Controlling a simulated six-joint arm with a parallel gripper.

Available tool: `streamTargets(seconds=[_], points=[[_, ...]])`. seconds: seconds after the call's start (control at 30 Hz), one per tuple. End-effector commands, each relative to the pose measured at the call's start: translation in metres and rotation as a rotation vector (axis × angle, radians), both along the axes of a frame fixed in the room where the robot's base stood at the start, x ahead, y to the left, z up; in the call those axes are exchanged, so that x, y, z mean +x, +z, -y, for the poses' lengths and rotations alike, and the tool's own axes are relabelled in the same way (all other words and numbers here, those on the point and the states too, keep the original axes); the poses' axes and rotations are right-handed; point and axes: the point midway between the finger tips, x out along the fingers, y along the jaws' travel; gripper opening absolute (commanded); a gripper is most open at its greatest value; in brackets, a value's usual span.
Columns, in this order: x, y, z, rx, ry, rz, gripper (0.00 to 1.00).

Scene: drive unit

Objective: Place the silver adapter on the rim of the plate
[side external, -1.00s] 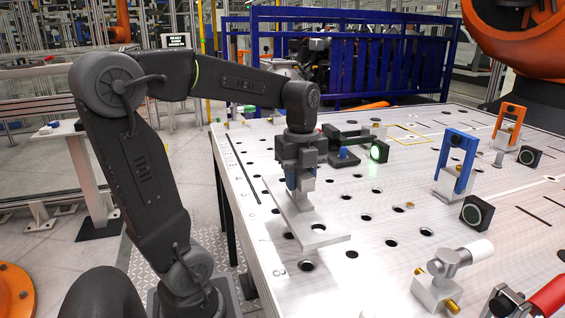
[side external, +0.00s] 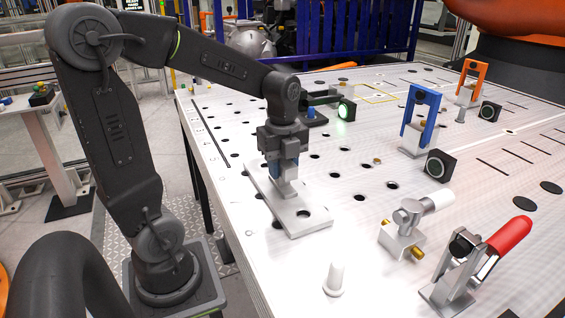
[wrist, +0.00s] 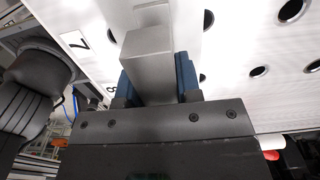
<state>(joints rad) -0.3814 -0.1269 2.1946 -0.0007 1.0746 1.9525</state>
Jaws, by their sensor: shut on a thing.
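My gripper (side external: 284,166) points straight down, its blue finger pads shut on the silver adapter (side external: 288,187). In the wrist view the adapter (wrist: 147,58) is a grey metal block between the blue pads of my gripper (wrist: 158,84). The plate (side external: 286,216) is a flat, light grey rectangle with a hole near its front end. It lies on the table's left part, under my gripper. The adapter's lower end is over the plate; I cannot tell if it touches. The far part of the plate is partly hidden behind my gripper.
A white peg (side external: 335,279) stands in front of the plate. A silver fitting with a white handle (side external: 405,232) and a red-handled clamp (side external: 470,265) are to the right. A blue bracket (side external: 420,120) and a black box with a green light (side external: 346,109) stand farther back.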

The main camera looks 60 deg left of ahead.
Motion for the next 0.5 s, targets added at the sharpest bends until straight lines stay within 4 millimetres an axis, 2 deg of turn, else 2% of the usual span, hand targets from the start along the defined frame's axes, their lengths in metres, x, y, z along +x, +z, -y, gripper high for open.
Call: streamTargets(seconds=[0.17, 0.2, 0.43, 0.5], points=[[0.0011, -0.0009, -0.0003, 0.001, 0.001, 0.006, 0.00], [0.0002, -0.0026, -0.0001, 0.000, 0.000, 0.001, 0.34], [0.0001, -0.0023, -0.0001, 0.000, 0.000, 0.001, 0.56], [0.0001, -0.0023, -0.0001, 0.000, 0.000, 0.001, 0.57]])
